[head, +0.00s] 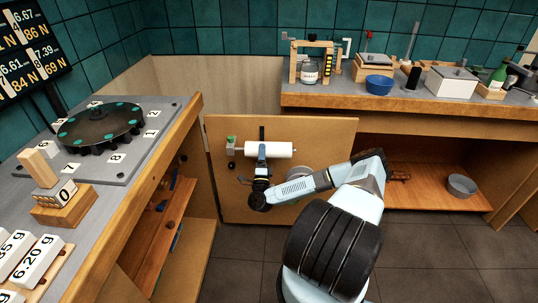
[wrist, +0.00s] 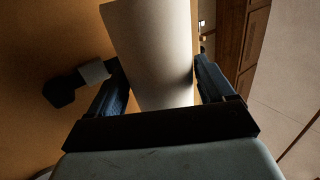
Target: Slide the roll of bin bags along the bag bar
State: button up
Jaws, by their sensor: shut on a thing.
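The roll of bin bags (head: 281,149) is a white cylinder lying level against the wooden door panel. In the wrist view the roll (wrist: 153,45) runs up between my two fingers. My gripper (head: 262,150) is shut on the roll near its left end. In the wrist view my gripper (wrist: 165,88) has one blue finger on each side of the roll. The bag bar is hidden inside the roll and behind my gripper. A dark bracket with a pale block (wrist: 94,72) shows left of my fingers in the wrist view.
The wooden door panel (head: 320,135) stands upright behind the roll. A small green-topped block (head: 231,140) and dark knob sit left of it. A counter (head: 420,100) with a blue bowl (head: 379,84) stands right. A turntable bench (head: 100,135) stands left.

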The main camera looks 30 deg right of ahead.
aim_at(254, 157)
jog(key=shift+w+a, duration=0.4)
jog(key=shift+a, duration=0.35)
jog(key=shift+w+a, duration=0.4)
jog(key=shift+a, duration=0.3)
jog(key=o, duration=1.4)
jog(key=shift+s+a+f, duration=0.1)
jog(key=shift+s, duration=0.05)
jog(key=v, duration=1.3)
jog(key=shift+s+a+f, duration=0.1)
jog(key=shift+s+f, duration=0.05)
